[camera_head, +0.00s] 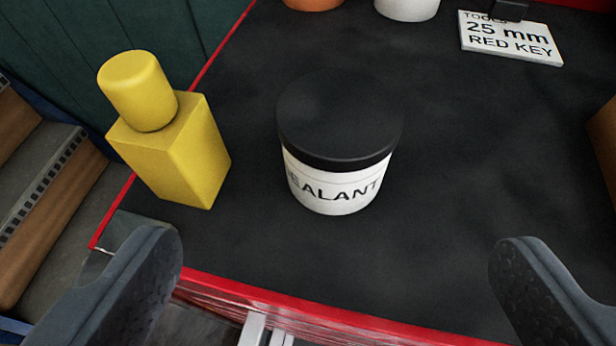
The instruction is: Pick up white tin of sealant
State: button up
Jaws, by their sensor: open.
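The white tin of sealant (337,187) stands upright on the black top of a red-edged bench, near its front edge. It has a wide black lid, and its label reads "SEALANT" with the first letter partly cut off from view. My gripper (335,265) is open, with one dark finger at the lower left and the other at the lower right. The tin appears between the two fingers in the picture but farther forward, and nothing is held.
A yellow bottle-shaped block (175,150) stands close left of the tin. A white container (407,8) and an orange one (313,3) are cut off at the top. The bench top (465,160) right of the tin is clear.

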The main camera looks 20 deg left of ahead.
aim_at(337, 129)
jog(key=x, duration=0.7)
jog(key=shift+w+f, duration=0.15)
jog(key=shift+w, duration=0.2)
jog(key=shift+d+x, duration=0.15)
jog(key=shift+x, duration=1.25)
jog(key=shift+d+x, duration=0.1)
jog(key=shift+x, duration=1.25)
jog(key=shift+w, duration=0.1)
jog(key=c, duration=1.3)
